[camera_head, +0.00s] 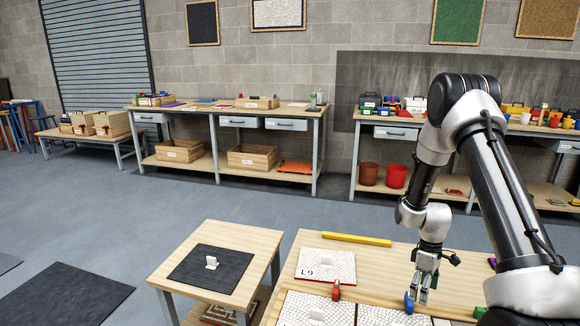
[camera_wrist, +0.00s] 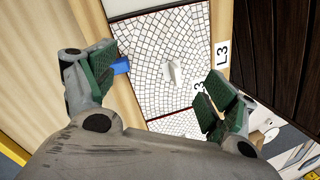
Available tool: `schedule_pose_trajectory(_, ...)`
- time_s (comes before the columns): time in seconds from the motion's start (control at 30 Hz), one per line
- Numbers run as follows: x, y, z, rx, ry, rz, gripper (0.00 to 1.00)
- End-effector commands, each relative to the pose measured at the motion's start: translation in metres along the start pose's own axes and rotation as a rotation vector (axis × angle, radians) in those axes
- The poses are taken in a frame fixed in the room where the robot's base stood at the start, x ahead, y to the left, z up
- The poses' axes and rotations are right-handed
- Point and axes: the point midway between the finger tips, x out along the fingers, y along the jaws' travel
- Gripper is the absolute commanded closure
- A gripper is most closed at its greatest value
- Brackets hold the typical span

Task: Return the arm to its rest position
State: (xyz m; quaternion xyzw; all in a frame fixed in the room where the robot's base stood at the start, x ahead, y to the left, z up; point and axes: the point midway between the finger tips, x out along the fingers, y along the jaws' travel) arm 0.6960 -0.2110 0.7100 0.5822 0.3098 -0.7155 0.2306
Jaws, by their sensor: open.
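My gripper (camera_head: 423,285) hangs low over the right part of the front table in the head view, its fingers pointing down. In the wrist view my gripper (camera_wrist: 160,92) has its two green-padded fingers wide apart with nothing between them. A white mosaic panel (camera_wrist: 150,45) with a pale upright handle (camera_wrist: 172,73) lies below, beside an L3 label (camera_wrist: 223,52). A blue piece (camera_wrist: 121,66) shows beside the left finger, and I cannot tell whether they touch. The arm reaches down from the right of the head view, bent at the elbow.
The front table (camera_head: 288,282) also holds a panel marked L9 (camera_head: 340,262), a yellow bar (camera_head: 356,240), a red clamp (camera_head: 336,291) and a blue clamp (camera_head: 409,302). A small side table (camera_head: 240,232) carries a dark panel (camera_head: 195,262). Open floor lies behind.

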Motion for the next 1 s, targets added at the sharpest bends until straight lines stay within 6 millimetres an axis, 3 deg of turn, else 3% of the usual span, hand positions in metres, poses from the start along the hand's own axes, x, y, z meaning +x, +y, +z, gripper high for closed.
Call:
schedule_pose_trajectory(0.1, -0.039, -0.029, 0.019, 0.195, -0.031, -0.032, 0.14)
schedule_pose_trajectory(0.37, -0.135, -0.087, 0.053, 0.509, -0.040, -0.025, 0.14)
schedule_pose_trajectory(0.6, -0.226, -0.157, 0.096, 0.746, 0.032, 0.030, 0.14)
schedule_pose_trajectory(0.8, -0.276, -0.212, 0.132, 0.839, 0.154, 0.089, 0.14)
schedule_pose_trajectory(1.0, -0.309, -0.254, 0.159, 0.817, 0.331, 0.168, 0.14)
